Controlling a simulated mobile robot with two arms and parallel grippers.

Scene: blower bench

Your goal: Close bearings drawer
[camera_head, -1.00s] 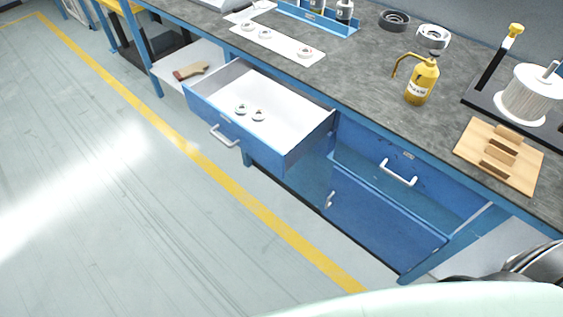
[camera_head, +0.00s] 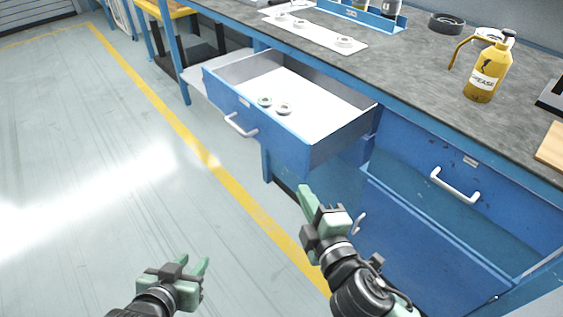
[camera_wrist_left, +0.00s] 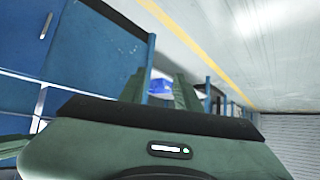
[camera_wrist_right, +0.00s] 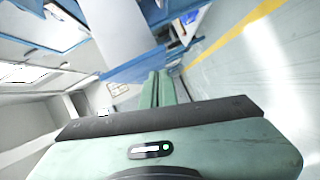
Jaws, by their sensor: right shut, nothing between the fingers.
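The blue bearings drawer (camera_head: 262,128) is pulled out from under the bench, with a white bottom and a pale handle (camera_head: 240,125) on its front. Two small bearings (camera_head: 284,109) lie inside it. My right gripper (camera_head: 306,192) is shut and empty, in front of and below the drawer's right corner, apart from it in the picture. Its closed fingers also show in the right wrist view (camera_wrist_right: 157,88). My left gripper (camera_head: 196,262) is open and empty over the floor, well away from the drawer. Its spread fingers show in the left wrist view (camera_wrist_left: 160,90).
Right of the drawer are a second blue front with a pale handle (camera_head: 455,185) and a blue cabinet door (camera_head: 420,235) below. The grey worktop (camera_head: 405,65) carries a yellow grease can (camera_head: 486,75) and a white strip (camera_head: 318,35) with bearings. The floor at left is clear.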

